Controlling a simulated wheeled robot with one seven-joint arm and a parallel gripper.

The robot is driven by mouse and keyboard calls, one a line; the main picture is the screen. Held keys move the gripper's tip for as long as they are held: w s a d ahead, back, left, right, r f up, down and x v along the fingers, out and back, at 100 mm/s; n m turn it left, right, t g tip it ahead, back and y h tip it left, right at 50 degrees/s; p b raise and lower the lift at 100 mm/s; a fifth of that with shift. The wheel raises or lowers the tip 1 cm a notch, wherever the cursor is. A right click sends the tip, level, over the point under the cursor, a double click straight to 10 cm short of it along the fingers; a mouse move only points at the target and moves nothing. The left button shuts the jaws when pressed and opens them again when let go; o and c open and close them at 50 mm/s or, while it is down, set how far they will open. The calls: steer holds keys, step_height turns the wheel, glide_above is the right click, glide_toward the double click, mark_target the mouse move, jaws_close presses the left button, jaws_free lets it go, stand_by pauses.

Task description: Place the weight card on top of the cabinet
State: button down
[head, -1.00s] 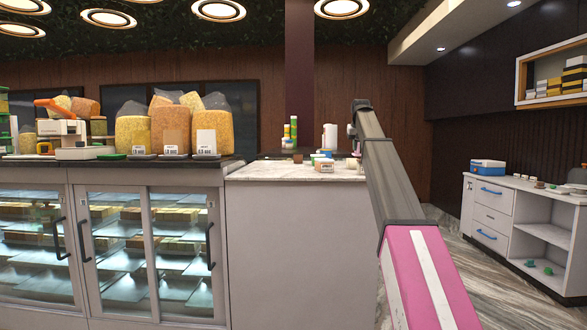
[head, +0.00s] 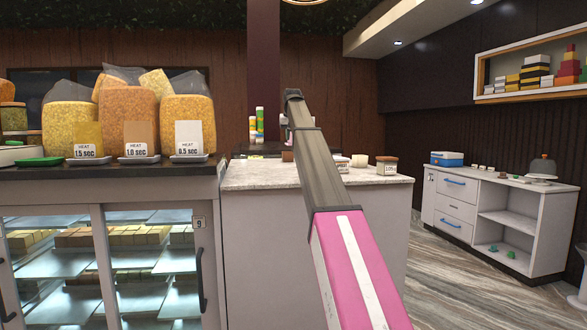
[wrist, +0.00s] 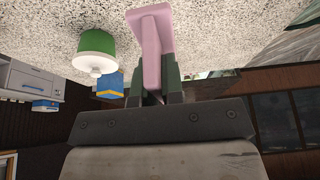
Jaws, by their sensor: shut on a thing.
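In the wrist view, which appears upside down, my gripper (wrist: 154,84) is shut on a pale pink piece (wrist: 152,45). This may be the weight card, but no print shows on it. A white cabinet (head: 459,207) with blue-handled drawers and open shelves stands at the right, apart from my arm. It also shows at the left of the wrist view (wrist: 25,80).
A blue and white box (head: 447,159) and a dome (head: 542,168) stand on the cabinet top. A marble-topped counter (head: 250,178) with jars is ahead. A glass display case (head: 160,270) is at left. Striped floor (head: 440,265) lies open between counter and cabinet.

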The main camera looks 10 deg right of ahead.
steer(key=s+a, duration=1.3)
steer(key=s, duration=0.4)
steer(key=w+d+f, duration=0.2)
steer(key=d, duration=0.1)
steer(key=w+d+f, duration=0.2)
steer(key=d, duration=0.1)
steer(key=w+d+f, duration=0.2)
steer(key=d, duration=0.1)
steer(key=shift+d+f, duration=0.15)
steer(key=shift+d, duration=0.2)
steer(key=shift+f, duration=2)
steer(key=shift+f, duration=0.15)
steer(key=c, duration=1.2)
jaws_free()
steer(key=shift+c, duration=0.2)
